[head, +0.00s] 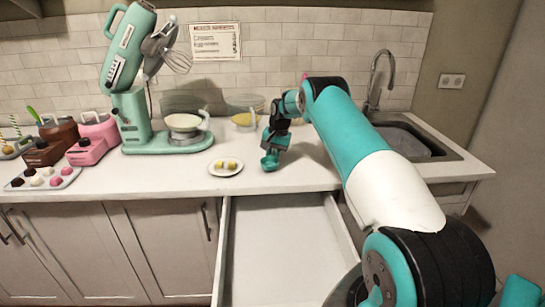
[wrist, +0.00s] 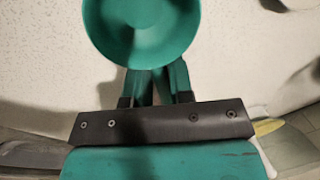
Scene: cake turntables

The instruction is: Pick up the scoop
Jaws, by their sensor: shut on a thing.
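The scoop (head: 269,162) is a small teal round cup near the front edge of the counter, just right of the white plate. In the wrist view the open bowl of the scoop (wrist: 140,32) fills the top middle, just beyond the fingertips. My gripper (head: 273,147) points down over the counter; in the wrist view its teal fingers (wrist: 158,84) are shut on the scoop at the near side of the bowl. The grasped part is mostly hidden by the fingers. I cannot tell whether the scoop touches the counter.
A mint stand mixer (head: 130,110) with a bowl stands further left. An open, empty-looking drawer (head: 280,250) juts out below the counter. The sink (head: 410,140) is at the right.

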